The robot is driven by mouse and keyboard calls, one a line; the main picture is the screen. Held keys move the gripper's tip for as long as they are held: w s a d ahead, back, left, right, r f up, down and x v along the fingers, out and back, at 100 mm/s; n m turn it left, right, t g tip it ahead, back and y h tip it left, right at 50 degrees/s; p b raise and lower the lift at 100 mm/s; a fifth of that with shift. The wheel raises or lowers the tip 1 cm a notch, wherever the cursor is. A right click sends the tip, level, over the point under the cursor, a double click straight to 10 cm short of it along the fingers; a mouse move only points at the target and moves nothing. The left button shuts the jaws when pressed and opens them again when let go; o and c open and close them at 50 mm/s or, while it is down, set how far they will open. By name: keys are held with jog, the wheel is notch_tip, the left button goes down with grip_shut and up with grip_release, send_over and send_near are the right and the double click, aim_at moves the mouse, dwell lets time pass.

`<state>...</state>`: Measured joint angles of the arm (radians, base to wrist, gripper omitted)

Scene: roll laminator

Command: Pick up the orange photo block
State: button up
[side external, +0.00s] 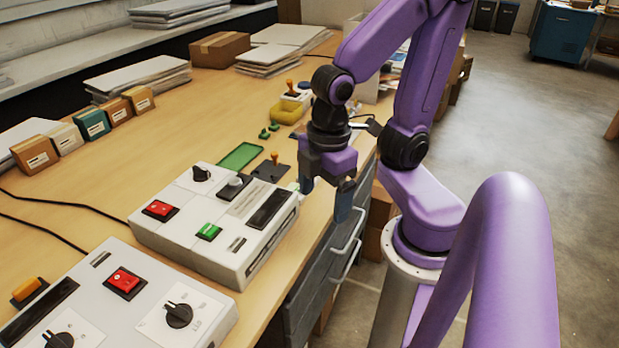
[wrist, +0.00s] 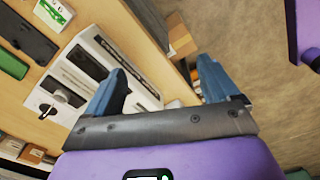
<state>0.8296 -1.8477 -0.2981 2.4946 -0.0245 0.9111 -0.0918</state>
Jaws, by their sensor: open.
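An orange block-like piece (side external: 28,290) with a dark base shows at the lower left of the side view, beside the nearer control box. I cannot tell surely that it is the photo block. A small upright orange piece (side external: 275,158) stands on a dark pad behind the farther control box. My gripper (side external: 325,196) is open and empty, pointing down at the bench's right edge, past the end of the farther box and far from the orange block-like piece. In the wrist view its blue fingers (wrist: 162,75) are spread apart. No orange block is clearly recognisable there.
The farther white control box (side external: 215,220) stands left of my gripper; it also shows in the wrist view (wrist: 90,75). The nearer control box (side external: 120,305) is at lower left. A green tray (side external: 240,156) lies behind. Labelled boxes (side external: 95,123) line the bench's left; drawers (side external: 325,265) are below.

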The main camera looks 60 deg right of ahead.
jog(key=w+d+r+n+t+h, duration=0.1)
jog(key=w+d+n+h, duration=0.1)
jog(key=w+d, duration=0.45)
jog(key=w+d+r+n+h, duration=0.1)
jog(key=w+d+n, duration=0.15)
jog(key=w, duration=0.75)
jog(key=shift+s+d+n+g+h, duration=0.75)
jog(key=shift+s+d, duration=0.7)
jog(key=shift+d, duration=2.1)
jog(key=x, duration=1.1)
jog(key=shift+w+d+f, duration=0.1)
jog(key=shift+w+f, duration=0.05)
jog(key=shift+f, duration=0.15)
jog(key=shift+x, duration=2.65)
jog(key=c, duration=1.2)
